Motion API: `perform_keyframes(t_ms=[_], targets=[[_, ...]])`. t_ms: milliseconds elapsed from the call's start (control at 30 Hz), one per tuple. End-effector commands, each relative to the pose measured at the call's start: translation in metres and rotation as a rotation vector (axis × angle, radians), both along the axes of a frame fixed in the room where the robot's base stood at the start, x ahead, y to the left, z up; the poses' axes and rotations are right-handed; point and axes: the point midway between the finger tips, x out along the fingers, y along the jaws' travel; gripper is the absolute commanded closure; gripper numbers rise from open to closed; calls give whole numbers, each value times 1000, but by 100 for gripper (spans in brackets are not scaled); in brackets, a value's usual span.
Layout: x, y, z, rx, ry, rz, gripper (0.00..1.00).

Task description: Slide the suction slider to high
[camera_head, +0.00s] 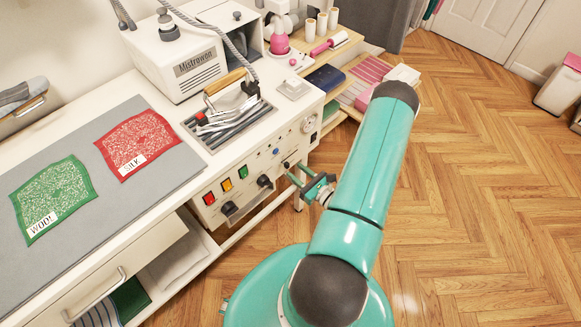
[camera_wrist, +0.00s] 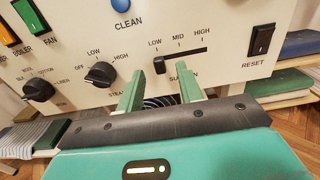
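The suction slider (camera_wrist: 158,65) is a small dark knob at the left end of a black horizontal slot, under the LOW mark. MID and HIGH marks stand above the slot farther right, with HIGH near its right end. My gripper (camera_wrist: 160,72) is open, with green fingers pointing at the panel. In the wrist view the knob appears between the two fingertips, and I see no finger closed on it. In the head view my gripper (camera_head: 298,178) is at the right part of the control panel (camera_head: 240,180). The slider is too small or hidden there.
Left of the slider are the steam knob (camera_wrist: 100,74) and another knob (camera_wrist: 38,90). A black reset switch (camera_wrist: 263,40) is at right and a blue clean button (camera_wrist: 121,5) above. An iron (camera_head: 230,105) rests on the table's metal grate. Wooden floor at right is clear.

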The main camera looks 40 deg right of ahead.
Motion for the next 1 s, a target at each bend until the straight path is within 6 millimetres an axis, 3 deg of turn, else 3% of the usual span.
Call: perform_keyframes(t_ms=[200,567,767,1000], targets=[[31,3,0,0,0,2,64],[38,3,0,1,0,1,64],[38,3,0,1,0,1,99],[38,1,0,0,0,0,100]])
